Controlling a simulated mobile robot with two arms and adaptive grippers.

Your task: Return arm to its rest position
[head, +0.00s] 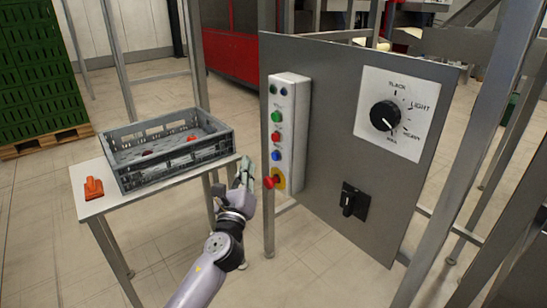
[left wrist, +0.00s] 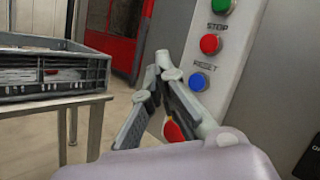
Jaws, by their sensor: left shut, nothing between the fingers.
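My left gripper (head: 246,174) is shut and empty in the head view. It is raised just left of the button box (head: 286,130) on the grey control panel (head: 325,85). In the left wrist view its fingers (left wrist: 160,75) meet near the middle of the picture. Behind them are the blue reset button (left wrist: 198,82) and the red stop button (left wrist: 211,44). A red-and-yellow emergency stop (head: 272,181) sits low on the box, and the fingers partly cover it in the wrist view. My right gripper is not in view.
A grey crate (head: 180,173) with a few reddish items stands on a small table (head: 92,208) at left, beside an orange object (head: 93,188). The panel has a rotary dial (head: 384,115) and a black switch (head: 353,201). Green stacked crates (head: 35,70) stand at far left.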

